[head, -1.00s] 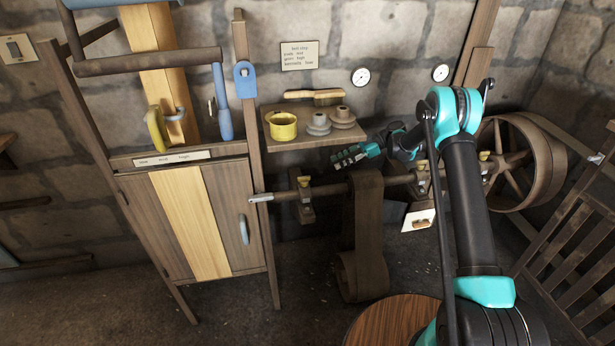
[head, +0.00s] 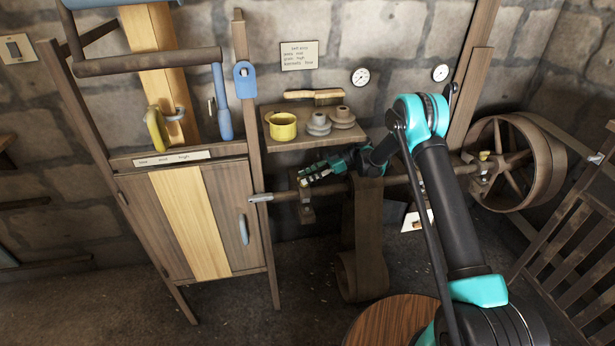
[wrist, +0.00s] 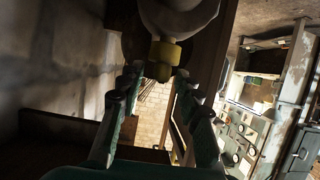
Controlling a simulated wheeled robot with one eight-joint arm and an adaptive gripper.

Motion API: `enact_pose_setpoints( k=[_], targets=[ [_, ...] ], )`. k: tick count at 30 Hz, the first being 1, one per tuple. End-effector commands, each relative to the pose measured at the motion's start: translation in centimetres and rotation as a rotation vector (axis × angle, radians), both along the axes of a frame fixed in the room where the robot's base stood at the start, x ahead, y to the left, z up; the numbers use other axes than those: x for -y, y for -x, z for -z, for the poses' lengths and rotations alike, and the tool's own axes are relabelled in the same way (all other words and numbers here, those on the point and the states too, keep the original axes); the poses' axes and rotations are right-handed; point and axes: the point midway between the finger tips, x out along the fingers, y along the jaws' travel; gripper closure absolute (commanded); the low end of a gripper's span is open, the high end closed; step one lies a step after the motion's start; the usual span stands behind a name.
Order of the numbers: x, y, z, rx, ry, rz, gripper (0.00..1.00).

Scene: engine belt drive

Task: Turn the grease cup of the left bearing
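The left bearing (head: 307,214) sits on the shaft, right of the wooden cabinet. My gripper (head: 303,176) is right over it in the head view and hides its grease cup there. In the wrist view the yellow grease cup (wrist: 164,52) shows ahead, with a pale rounded part above it in the picture. The fingers of my gripper (wrist: 158,76) stand apart on either side of the cup's lower end. I cannot tell whether a finger touches it.
A shelf (head: 290,143) with a yellow pot (head: 283,127), grey pulleys (head: 319,124) and a brush (head: 314,94) is close above my gripper. A wide belt (head: 362,230) hangs from the shaft to the right. The cabinet (head: 200,220) stands left; a large wheel (head: 545,160) is at right.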

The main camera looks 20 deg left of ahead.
Motion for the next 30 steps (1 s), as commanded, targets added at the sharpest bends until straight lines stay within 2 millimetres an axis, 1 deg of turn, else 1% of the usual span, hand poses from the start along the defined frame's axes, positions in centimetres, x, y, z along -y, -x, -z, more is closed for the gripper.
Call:
enact_pose_setpoints(
  k=[5, 13, 23, 30],
  targets=[
    [0.02, -0.01, -0.01, 0.0, 0.0, 0.0, 0.66],
    [0.03, -0.02, -0.02, 0.0, 0.0, 0.0, 0.99],
    [0.07, 0.0, -0.04, 0.0, 0.0, 0.012, 1.0],
    [0.18, 0.17, -0.07, 0.0, 0.0, 0.106, 1.0]
  ],
)
